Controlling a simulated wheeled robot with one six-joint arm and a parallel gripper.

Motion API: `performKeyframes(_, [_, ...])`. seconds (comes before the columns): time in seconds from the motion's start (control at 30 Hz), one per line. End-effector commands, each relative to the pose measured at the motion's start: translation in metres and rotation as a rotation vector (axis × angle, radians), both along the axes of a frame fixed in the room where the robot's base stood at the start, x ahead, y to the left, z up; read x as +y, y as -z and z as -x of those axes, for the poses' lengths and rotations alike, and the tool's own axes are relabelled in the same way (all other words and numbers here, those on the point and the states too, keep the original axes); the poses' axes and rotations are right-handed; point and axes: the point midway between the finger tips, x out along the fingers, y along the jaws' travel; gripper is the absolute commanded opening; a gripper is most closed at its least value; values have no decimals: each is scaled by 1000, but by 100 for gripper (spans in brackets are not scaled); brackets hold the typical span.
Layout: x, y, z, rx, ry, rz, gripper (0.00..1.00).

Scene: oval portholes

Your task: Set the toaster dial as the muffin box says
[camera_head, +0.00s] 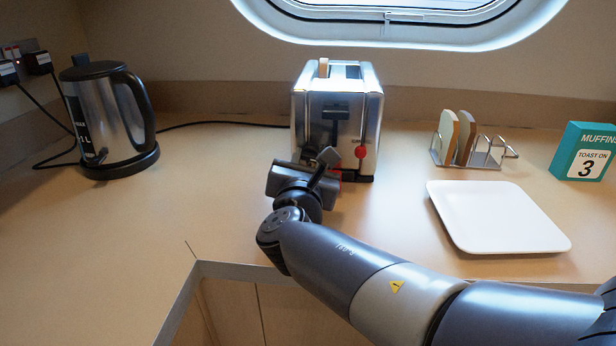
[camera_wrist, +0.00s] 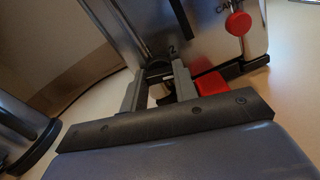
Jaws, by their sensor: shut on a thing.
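The chrome toaster (camera_head: 364,108) stands against the back wall under the porthole, a bread slice (camera_head: 323,68) in its left slot. My gripper (camera_wrist: 158,82) is shut on the dark dial (camera_wrist: 158,69), low on the toaster's front. A "2" shows on the face beside the dial; the dial's pointer is hidden. A red round button (camera_head: 360,152) sits to the right on the front; it also shows in the wrist view (camera_wrist: 238,23). The teal muffin box (camera_head: 570,152) at the far right reads "MUFFINS", "TOAST ON 3".
A red block (camera_wrist: 211,86) lies beside the right finger; I cannot tell what it belongs to. A kettle (camera_head: 105,120) stands at the left with its cord. A toast rack (camera_head: 496,152) with bread and a white plate (camera_head: 500,215) are at the right.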

Motion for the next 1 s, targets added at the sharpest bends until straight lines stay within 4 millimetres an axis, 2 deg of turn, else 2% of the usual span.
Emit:
performKeyframes(0.03, [0, 6, 0, -9, 0, -40, 5])
performKeyframes(0.4, [0, 3, 0, -47, 0, -248, 5])
performKeyframes(1.0, [0, 1, 0, -58, 0, -307, 5])
